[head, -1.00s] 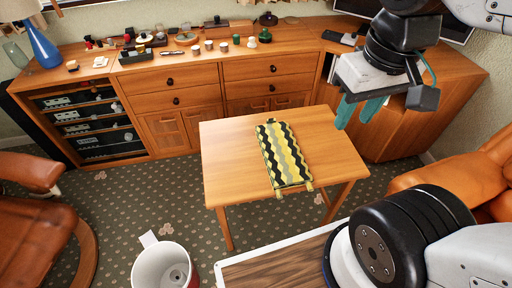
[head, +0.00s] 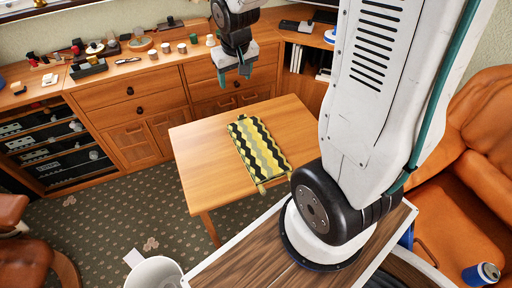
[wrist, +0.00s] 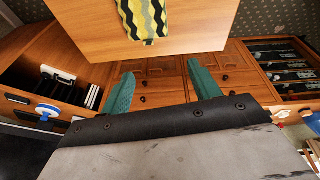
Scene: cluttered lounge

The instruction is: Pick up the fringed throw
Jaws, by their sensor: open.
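The fringed throw (head: 258,148) lies folded flat on the small wooden table (head: 196,160). It has yellow, black and grey zigzag stripes, with tassels at its near end. In the wrist view one end of the throw (wrist: 145,18) shows at the top, past the fingertips. My gripper (head: 234,82) is open and empty, its green fingers pointing down. It appears above the far side of the table, beyond the throw in the head view. In the wrist view the two fingers (wrist: 160,72) are spread with nothing between them.
A long wooden sideboard (head: 155,85) with small items on top stands behind the table. An orange armchair (head: 455,220) is at the right, with a blue can (head: 481,274) nearby. A white bin (head: 152,274) is at the lower left. The table top around the throw is bare.

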